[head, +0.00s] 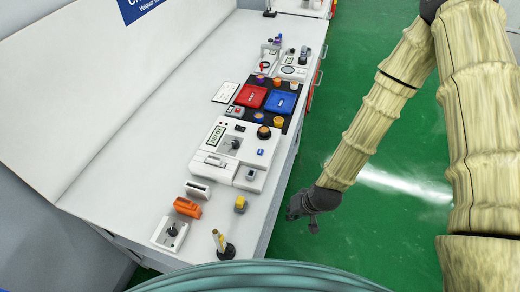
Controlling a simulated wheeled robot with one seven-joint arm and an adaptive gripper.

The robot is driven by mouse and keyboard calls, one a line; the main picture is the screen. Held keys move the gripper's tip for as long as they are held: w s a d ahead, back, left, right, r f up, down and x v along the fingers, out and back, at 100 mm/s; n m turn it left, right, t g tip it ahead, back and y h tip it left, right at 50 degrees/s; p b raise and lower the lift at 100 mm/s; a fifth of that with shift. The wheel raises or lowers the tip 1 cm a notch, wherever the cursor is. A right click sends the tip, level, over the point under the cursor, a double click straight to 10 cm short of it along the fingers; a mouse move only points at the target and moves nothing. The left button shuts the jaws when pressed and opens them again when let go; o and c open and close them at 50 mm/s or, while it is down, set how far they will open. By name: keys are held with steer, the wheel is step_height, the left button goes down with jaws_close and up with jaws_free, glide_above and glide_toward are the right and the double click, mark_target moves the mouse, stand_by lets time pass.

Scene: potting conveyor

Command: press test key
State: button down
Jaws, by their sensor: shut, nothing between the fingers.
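A white test device (214,163) with a small READY display (217,135) stands on the white bench. It carries a dark knob or lever, a small blue button (260,152) and a round orange-and-black knob (264,132). A small grey unit (250,176) adjoins its front side. I cannot tell which control is the test key, as the labels are too small. My gripper (302,208) is dark, shut and empty. It hangs to the right of the bench edge over the green floor, apart from the device.
Red (251,95) and blue (280,101) trays lie on a black mat behind the device. An orange block (187,207), a white box with a black knob (170,233) and a black-based post (222,244) stand nearer. The floor (345,215) right of the bench looks clear.

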steer(key=t+y, duration=0.2)
glide_toward(263, 150)
steer(key=s+f, duration=0.1)
steer(key=f, duration=0.1)
steer(key=s+f, duration=0.1)
steer(key=f, duration=0.1)
steer(key=s+f, duration=0.2)
steer(key=shift+a+f, duration=0.2)
steer(key=shift+a, duration=0.15)
steer(key=w+a+r+n+t+y, duration=0.1)
steer(key=w+a+r, duration=0.2)
steer(key=w+r, duration=0.5)
step_height(263, 150, up, 4)
steer(key=shift+a+f+t+y, duration=0.15)
steer(key=shift+a+t+y, duration=0.15)
steer(key=shift+a, duration=0.1)
steer(key=shift+f, duration=0.15)
steer(key=shift+f+b, duration=2.55)
steer(key=shift+f, duration=1.75)
steer(key=shift+f, duration=0.15)
steer(key=shift+f+b, duration=0.25)
steer(key=shift+b, duration=0.1)
